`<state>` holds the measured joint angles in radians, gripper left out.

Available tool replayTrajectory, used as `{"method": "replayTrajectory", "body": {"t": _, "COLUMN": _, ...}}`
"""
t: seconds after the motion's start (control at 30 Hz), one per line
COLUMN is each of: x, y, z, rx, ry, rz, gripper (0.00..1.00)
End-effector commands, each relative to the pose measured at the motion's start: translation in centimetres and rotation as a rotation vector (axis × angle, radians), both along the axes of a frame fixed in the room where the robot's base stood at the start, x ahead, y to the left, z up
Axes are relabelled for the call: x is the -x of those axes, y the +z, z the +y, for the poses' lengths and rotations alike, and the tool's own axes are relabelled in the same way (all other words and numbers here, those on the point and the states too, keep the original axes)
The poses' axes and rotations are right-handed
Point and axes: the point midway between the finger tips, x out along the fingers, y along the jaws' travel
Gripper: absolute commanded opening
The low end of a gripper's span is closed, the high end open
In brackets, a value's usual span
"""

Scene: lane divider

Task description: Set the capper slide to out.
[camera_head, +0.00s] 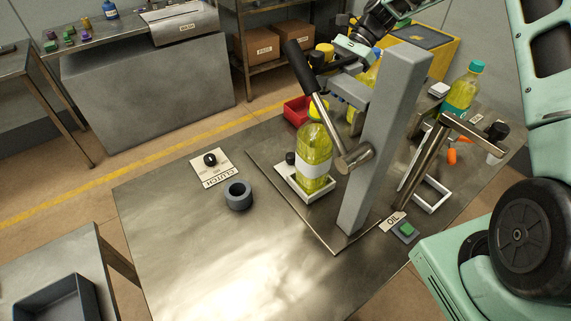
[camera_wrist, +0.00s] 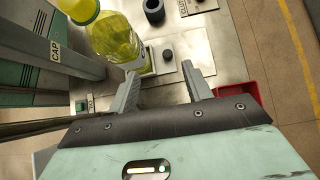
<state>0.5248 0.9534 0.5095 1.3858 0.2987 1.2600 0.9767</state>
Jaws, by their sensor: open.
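The capper is a grey column (camera_head: 385,140) with a black-handled lever (camera_head: 300,67); its CAP label shows in the wrist view. At its foot, a white-rimmed tray (camera_head: 318,196), seemingly the slide, holds an upright bottle of yellow liquid (camera_head: 314,160). A black knob (camera_head: 290,158) stands at the tray's far left edge. In the wrist view the knob (camera_wrist: 167,55) appears just beyond my gripper (camera_wrist: 160,70), roughly in line with the gap between its fingers. The fingers are open and empty, and appear apart from the knob. In the head view the column and lever partly hide my gripper.
A dark grey ring (camera_head: 238,196) and a CLUTCH plate with a black knob (camera_head: 210,159) lie to the left. A red bin (camera_head: 297,110) stands behind. A second bottle station (camera_head: 432,195) and a green button (camera_head: 406,229) are to the right. The table's front left is clear.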

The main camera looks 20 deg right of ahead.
Motion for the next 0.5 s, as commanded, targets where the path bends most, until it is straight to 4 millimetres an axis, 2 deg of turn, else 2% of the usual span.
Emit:
{"method": "replayTrajectory", "body": {"t": 0.03, "x": 0.0, "y": -2.8, "z": 0.0, "rx": 0.000, "ry": -0.001, "rz": 0.001, "gripper": 0.49}}
{"method": "replayTrajectory", "body": {"t": 0.2, "x": 0.0, "y": -7.1, "z": 0.0, "rx": 0.000, "ry": 0.000, "rz": 0.000, "gripper": 0.49}}
{"method": "replayTrajectory", "body": {"t": 0.33, "x": 0.0, "y": -9.0, "z": 0.0, "rx": 0.000, "ry": 0.000, "rz": 0.000, "gripper": 0.49}}
{"method": "replayTrajectory", "body": {"t": 0.5, "x": 0.0, "y": -9.9, "z": 0.0, "rx": 0.000, "ry": 0.001, "rz": -0.001, "gripper": 0.49}}
